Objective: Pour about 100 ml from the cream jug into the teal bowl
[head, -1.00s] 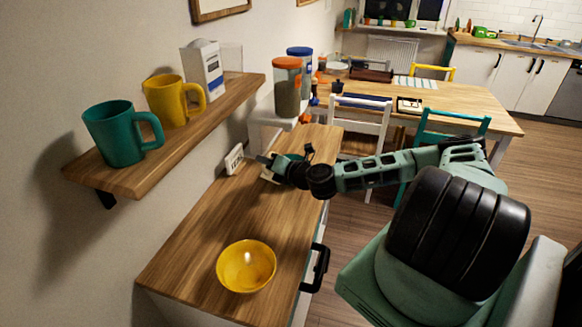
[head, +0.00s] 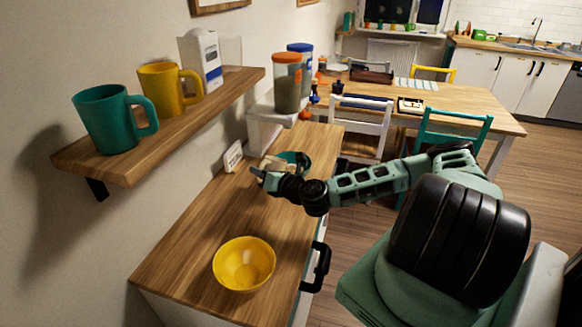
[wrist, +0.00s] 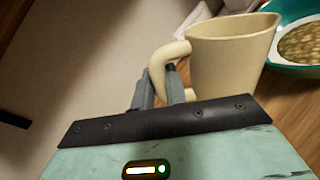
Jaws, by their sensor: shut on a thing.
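The cream jug (wrist: 225,60) is in the wrist view, with its open rim up and slightly tilted in that picture. My gripper (wrist: 160,82) is shut on its curved handle. In the head view, the jug (head: 271,163) shows only in part behind my gripper (head: 262,174), over the back of the counter. The teal bowl (head: 297,157) is just right of the jug and partly hidden by my arm. In the wrist view, the bowl (wrist: 296,71) is cut by the right edge and holds a lumpy, pale brown content. The jug's inside is not clearly visible.
A yellow bowl (head: 244,264) stands at the counter's front. A small white sign (head: 233,156) stands by the wall, left of my gripper. A shelf (head: 150,142) with mugs overhangs on the left. Jars (head: 287,82) stand on a white stand behind. The middle of the counter is clear.

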